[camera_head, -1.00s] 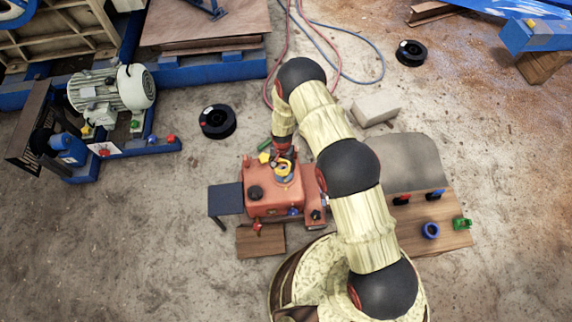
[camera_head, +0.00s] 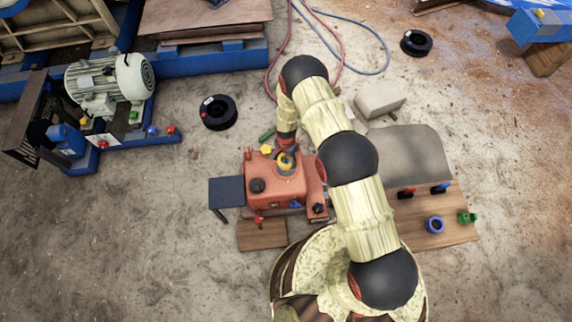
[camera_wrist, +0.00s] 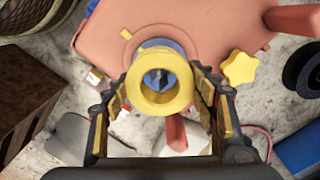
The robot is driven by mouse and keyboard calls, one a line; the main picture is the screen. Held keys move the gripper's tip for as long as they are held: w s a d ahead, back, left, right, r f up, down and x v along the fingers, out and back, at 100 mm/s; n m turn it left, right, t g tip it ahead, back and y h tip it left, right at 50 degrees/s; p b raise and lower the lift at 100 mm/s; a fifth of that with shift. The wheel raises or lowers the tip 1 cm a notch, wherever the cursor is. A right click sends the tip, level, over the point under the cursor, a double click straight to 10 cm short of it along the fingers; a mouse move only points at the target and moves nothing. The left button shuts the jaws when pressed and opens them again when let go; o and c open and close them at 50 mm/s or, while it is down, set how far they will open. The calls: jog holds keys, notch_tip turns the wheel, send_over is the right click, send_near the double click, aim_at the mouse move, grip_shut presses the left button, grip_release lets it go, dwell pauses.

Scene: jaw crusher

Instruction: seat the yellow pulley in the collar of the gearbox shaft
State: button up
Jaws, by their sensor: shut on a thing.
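The yellow pulley (camera_wrist: 160,105) is between the two fingers of my gripper (camera_wrist: 161,88) in the wrist view, and my gripper is shut on it. Its open bore faces the camera, and a blue part (camera_wrist: 158,79) shows through it. Blue and grey also show just past its far rim. In the head view the pulley (camera_head: 285,162) is over the top of the orange-red gearbox (camera_head: 277,186), at its grey collar (camera_head: 291,186). My gripper (camera_head: 287,149) is just behind it there. Whether the pulley touches or sits inside the collar cannot be told.
A yellow star knob (camera_wrist: 239,68) stands on the gearbox near my right finger. A grey block (camera_head: 380,99) lies behind.

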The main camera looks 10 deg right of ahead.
jog(key=shift+w+f+b, duration=0.1)
jog(key=shift+f+b, duration=0.5)
jog(key=shift+f, duration=1.25)
jog(key=shift+f, duration=0.2)
jog(key=o, duration=1.8)
notch_tip(320, 180, up, 12)
jog(key=p, duration=0.4)
jog(key=shift+r, duration=0.2)
